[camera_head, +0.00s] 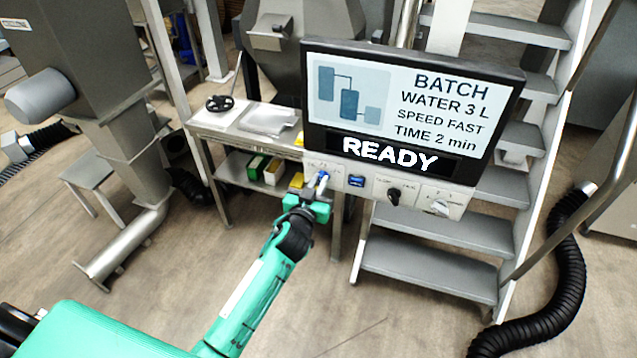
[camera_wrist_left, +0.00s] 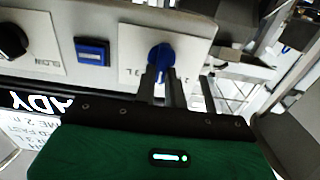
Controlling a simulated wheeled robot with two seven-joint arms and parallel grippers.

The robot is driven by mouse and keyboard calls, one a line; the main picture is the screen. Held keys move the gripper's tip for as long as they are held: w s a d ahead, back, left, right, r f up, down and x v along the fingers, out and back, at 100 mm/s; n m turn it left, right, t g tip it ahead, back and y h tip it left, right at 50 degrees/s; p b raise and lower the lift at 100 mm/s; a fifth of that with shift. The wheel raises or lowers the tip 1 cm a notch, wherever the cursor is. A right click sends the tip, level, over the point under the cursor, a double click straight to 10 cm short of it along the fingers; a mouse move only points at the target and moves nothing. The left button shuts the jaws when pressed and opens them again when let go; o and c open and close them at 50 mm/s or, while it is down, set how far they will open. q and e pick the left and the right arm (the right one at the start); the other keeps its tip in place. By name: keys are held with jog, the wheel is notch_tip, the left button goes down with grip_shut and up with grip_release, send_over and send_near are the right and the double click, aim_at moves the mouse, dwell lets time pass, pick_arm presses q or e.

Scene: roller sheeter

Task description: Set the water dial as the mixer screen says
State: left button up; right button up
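The mixer screen (camera_head: 411,108) reads BATCH, WATER 3 L, SPEED FAST, TIME 2 min, with READY below. The blue water dial (camera_head: 323,179) is at the left end of the control panel under the screen. It also shows in the left wrist view (camera_wrist_left: 161,56), with litre marks beside it, "3 L" legible at its left. My left gripper (camera_head: 309,194) is at this dial, its fingertips (camera_wrist_left: 161,78) close to the blue knob. The fingers partly hide the dial, so its exact setting and any firm hold are unclear. My right gripper is out of view.
To the right of the dial are a blue button (camera_head: 355,181), a black speed knob (camera_head: 393,195) and a pale time knob (camera_head: 439,207). A metal side table (camera_head: 208,125) stands behind left. Stairs (camera_head: 440,230) rise at right, beside a black hose (camera_head: 560,300).

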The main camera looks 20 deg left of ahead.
pick_arm(q)
grip_shut()
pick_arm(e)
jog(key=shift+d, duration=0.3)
pick_arm(q)
jog(key=m, duration=0.8)
jog(key=shift+d+f+m+b, duration=0.15)
jog(key=shift+d+m+b, duration=0.15)
jog(key=shift+d+m, duration=0.1)
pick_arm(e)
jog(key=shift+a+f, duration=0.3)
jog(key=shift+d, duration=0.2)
pick_arm(q)
jog(key=o, duration=0.7)
grip_release()
jog(key=shift+c, duration=0.2)
